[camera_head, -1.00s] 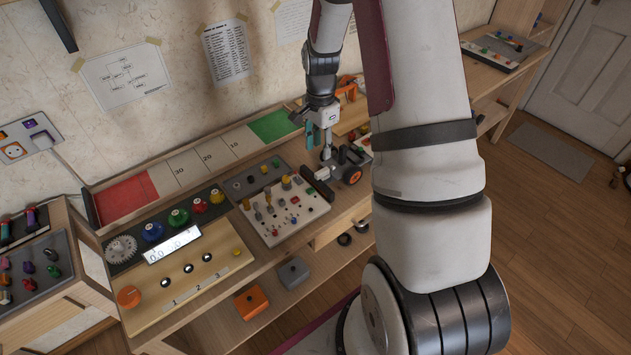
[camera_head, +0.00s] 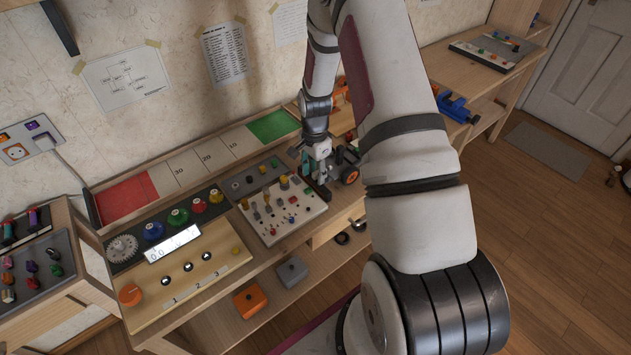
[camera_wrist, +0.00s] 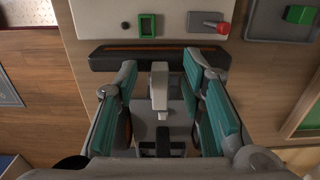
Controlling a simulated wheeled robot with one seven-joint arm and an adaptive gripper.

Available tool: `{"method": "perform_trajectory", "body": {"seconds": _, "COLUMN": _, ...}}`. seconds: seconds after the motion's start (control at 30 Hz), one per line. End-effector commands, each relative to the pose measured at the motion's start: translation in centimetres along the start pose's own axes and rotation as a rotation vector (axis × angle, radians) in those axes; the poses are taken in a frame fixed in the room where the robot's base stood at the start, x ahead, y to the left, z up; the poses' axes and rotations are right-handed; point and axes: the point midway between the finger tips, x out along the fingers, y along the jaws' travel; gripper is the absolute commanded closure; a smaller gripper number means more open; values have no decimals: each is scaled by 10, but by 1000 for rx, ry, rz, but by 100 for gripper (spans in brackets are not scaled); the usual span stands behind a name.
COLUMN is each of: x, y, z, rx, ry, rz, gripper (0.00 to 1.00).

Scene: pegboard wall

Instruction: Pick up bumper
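The bumper, a long dark bar with an orange stripe, lies across the upper middle of the wrist view (camera_wrist: 112,58). In the head view the dark bar (camera_head: 322,191) shows partly beside the button panel, below my gripper (camera_head: 318,168). In the wrist view my gripper (camera_wrist: 163,72) is open, with teal pads on both sides and its fingertips close to the bumper's near edge. A grey vehicle body with a pale upright part (camera_wrist: 160,85) shows between the fingers. I cannot tell whether the fingers touch anything.
A button panel (camera_head: 285,212) stands just left of the bumper. An orange-hubbed wheel (camera_head: 349,176) is to the right of my gripper. Orange (camera_head: 250,300) and grey (camera_head: 291,271) blocks sit on the lower shelf. A blue object (camera_head: 455,106) is on the bench at right.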

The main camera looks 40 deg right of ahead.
Motion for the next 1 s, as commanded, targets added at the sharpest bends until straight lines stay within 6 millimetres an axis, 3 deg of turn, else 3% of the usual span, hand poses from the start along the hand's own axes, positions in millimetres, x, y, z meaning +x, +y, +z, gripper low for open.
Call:
{"method": "perform_trajectory", "body": {"seconds": 0.13, "x": 0, "y": 0, "z": 0, "rx": 0, "ry": 0, "rz": 0, "gripper": 63}}
{"method": "perform_trajectory", "body": {"seconds": 0.3, "x": 0, "y": 0, "z": 0, "rx": 0, "ry": 0, "rz": 0, "gripper": 100}}
{"method": "perform_trajectory", "body": {"seconds": 0.77, "x": -3, "y": 0, "z": 0, "rx": -1, "ry": 0, "rz": 0, "gripper": 100}}
{"method": "perform_trajectory", "body": {"seconds": 1.0, "x": -22, "y": -2, "z": 0, "rx": 0, "ry": 2, "rz": -3, "gripper": 100}}
